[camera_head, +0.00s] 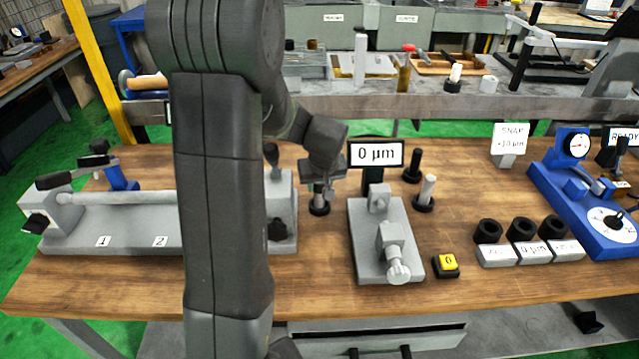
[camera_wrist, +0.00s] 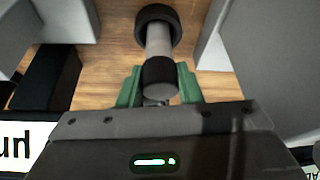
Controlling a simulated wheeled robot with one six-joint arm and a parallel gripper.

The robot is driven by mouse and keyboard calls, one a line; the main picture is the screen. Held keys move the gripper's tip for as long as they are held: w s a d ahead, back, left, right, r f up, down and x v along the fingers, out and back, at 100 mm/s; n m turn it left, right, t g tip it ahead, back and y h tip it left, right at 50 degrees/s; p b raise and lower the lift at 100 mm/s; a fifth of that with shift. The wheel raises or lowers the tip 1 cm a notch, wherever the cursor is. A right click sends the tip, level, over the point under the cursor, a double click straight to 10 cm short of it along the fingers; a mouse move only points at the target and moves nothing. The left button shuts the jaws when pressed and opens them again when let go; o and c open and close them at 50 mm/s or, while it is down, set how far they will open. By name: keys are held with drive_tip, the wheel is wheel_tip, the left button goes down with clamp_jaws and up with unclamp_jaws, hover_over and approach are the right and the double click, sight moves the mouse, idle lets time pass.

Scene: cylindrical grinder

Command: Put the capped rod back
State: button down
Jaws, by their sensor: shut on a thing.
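The capped rod (camera_wrist: 160,42) is grey with a black cap (camera_wrist: 159,73) at its near end in the wrist view. My gripper (camera_wrist: 159,88) has its green fingers on either side of the capped end and is shut on it. The rod's far end meets a round black holder (camera_wrist: 157,14) on the wooden table. I cannot tell whether it is fully seated there. In the head view my gripper (camera_head: 320,186) points down over this black holder (camera_head: 319,208), between the grey bench fixture and the measuring stand. The fingers mostly hide the rod there.
The grey measuring stand (camera_head: 377,245) with a 0 µm display (camera_head: 376,154) is close on the right. A black rod (camera_head: 413,163) and a pale rod (camera_head: 427,188) stand in holders beyond it. The grey bench fixture (camera_head: 125,225) is left, partly behind my arm.

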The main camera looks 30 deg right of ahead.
drive_tip(key=shift+f, duration=0.2)
drive_tip(key=c, duration=1)
unclamp_jaws()
drive_tip(key=shift+r, duration=0.1)
drive_tip(key=shift+s+r, duration=0.1)
drive_tip(key=shift+r, duration=0.45)
drive_tip(key=v, duration=1.1)
drive_tip(key=shift+a+r, duration=0.1)
